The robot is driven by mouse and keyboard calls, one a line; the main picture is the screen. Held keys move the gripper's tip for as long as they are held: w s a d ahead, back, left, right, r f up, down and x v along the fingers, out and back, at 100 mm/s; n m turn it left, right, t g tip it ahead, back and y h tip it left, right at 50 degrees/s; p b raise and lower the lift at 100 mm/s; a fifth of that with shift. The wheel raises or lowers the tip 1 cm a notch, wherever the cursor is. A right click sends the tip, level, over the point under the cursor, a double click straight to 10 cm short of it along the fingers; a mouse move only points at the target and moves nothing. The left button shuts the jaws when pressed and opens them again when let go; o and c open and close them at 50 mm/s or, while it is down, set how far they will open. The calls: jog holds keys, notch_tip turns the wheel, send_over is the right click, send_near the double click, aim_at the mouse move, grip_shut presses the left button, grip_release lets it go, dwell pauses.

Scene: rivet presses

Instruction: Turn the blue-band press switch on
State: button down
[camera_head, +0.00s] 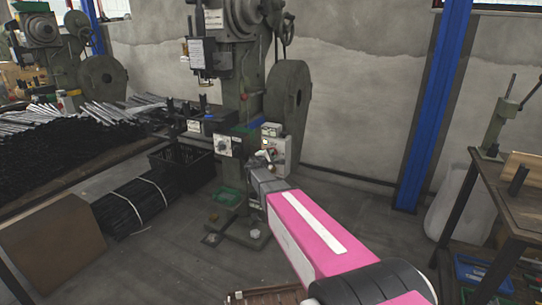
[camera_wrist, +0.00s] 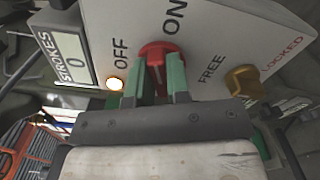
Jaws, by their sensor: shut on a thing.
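In the wrist view the panel (camera_wrist: 215,35) fills the top, with the red switch (camera_wrist: 166,49) between the words OFF and ON. A pale mark shows on the switch; I cannot tell its exact setting. My gripper (camera_wrist: 157,78) has its green fingers on both sides of the red switch, shut on it. In the head view my gripper (camera_head: 266,168) reaches the box and its fingertips are hard to see.
A yellow knob (camera_wrist: 243,81) marked FREE and LOCKED, a lit lamp (camera_wrist: 115,83) and a STROKES display (camera_wrist: 72,58) reading 0 surround the switch. A blue post (camera_head: 434,100) and a workbench (camera_head: 515,205) stand right. Metal rods (camera_head: 75,140) lie left.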

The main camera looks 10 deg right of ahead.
jog(key=shift+s+f+m, duration=0.1)
jog(key=shift+m, duration=2.2)
jog(key=c, duration=1.1)
grip_release()
jog(key=v, duration=1)
jog(key=shift+s+a, duration=0.2)
jog(key=shift+s, duration=0.1)
